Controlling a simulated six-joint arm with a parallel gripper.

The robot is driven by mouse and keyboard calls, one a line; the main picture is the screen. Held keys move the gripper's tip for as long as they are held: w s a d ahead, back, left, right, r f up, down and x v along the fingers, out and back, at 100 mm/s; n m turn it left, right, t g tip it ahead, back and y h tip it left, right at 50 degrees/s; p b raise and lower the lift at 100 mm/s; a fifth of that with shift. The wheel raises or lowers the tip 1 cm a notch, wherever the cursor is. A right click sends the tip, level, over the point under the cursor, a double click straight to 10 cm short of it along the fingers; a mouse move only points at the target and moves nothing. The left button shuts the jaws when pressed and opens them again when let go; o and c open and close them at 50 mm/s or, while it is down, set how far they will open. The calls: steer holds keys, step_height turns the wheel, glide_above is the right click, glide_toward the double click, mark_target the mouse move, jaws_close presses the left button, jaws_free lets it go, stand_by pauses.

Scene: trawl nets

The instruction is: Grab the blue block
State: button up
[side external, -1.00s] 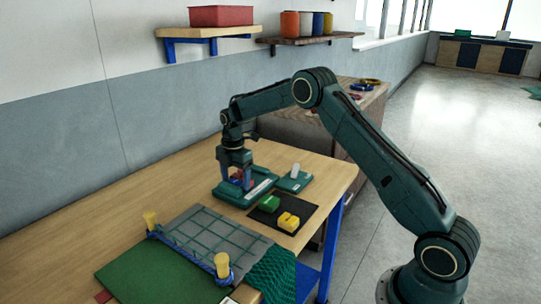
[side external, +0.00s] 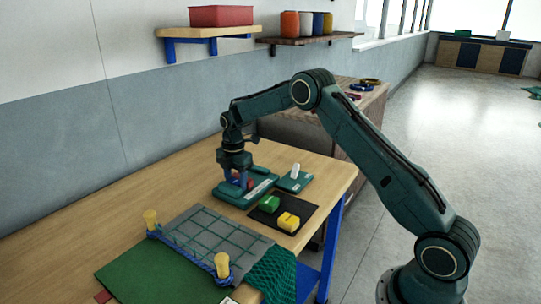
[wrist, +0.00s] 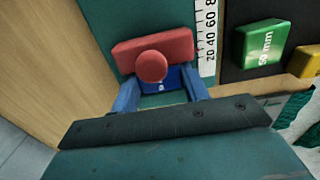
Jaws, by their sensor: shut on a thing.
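The blue block (wrist: 174,76) shows in the wrist view, low between my two blue fingers, with a small white mark on its face. A red bar with a round red knob (wrist: 152,66) hides part of it. My gripper (wrist: 160,93) is shut on the block, with one finger at each side. In the side external view my gripper (side external: 240,181) points down over the green measuring jig (side external: 262,190), and the block is too small and covered there to make out clearly.
A white scale (wrist: 207,35) runs along the jig. Beside it, a green block (side external: 269,203) and a yellow block (side external: 288,222) sit on a dark mat. A small green stand with a white upright piece (side external: 294,171) is behind. A net frame (side external: 217,238) lies nearer the front.

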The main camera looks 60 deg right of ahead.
mark_target(236, 181)
steer(key=shift+r, duration=0.15)
step_height(236, 181, up, 20)
stand_by(0.8)
steer(key=shift+s, duration=0.1)
stand_by(0.5)
